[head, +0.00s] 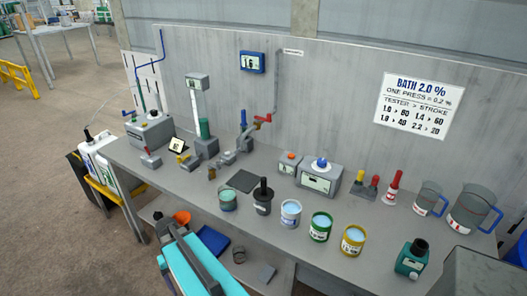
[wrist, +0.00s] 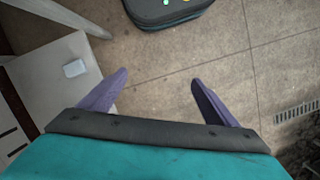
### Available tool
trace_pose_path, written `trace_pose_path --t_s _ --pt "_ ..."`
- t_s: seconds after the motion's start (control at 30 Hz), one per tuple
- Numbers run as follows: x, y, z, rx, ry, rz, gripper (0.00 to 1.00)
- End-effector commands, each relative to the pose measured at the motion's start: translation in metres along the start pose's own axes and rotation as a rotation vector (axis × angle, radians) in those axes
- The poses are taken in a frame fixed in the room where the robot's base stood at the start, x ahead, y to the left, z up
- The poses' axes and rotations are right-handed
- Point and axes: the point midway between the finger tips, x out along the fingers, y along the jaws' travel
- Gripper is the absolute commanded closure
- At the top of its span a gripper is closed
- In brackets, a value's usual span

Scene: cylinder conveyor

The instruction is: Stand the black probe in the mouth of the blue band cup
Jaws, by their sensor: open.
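The black probe (head: 263,185) stands upright in a dark grey holder (head: 263,205) on the bench in the head view. Just right of it is a pale cup with light blue liquid, which looks like the blue band cup (head: 291,217); its mouth is open and nothing stands in it. My gripper (wrist: 158,78) is open and empty in the wrist view, its two purple fingers wide apart above bare floor. My teal arm shows at the bottom of the head view, below the bench front; the fingers cannot be made out there. Neither probe nor cup shows in the wrist view.
A green-banded cup (head: 320,232) and a yellow-banded cup (head: 352,244) stand right of the pale cup. A grey-green cup (head: 228,203) stands left of the holder. Behind are a grey meter box (head: 319,182) and a dark mat (head: 243,181). A teal bottle (head: 411,262) stands near the front right.

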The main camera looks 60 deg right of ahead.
Motion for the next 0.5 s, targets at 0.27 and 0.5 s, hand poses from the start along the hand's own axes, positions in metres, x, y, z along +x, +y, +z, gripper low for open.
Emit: trace_pose_path --t_s 0.27,0.5 --pt "-0.102 0.064 -0.027 0.157 0.07 -0.033 0.17" --pt "-0.176 0.123 -0.033 0.288 0.117 -0.056 0.17"
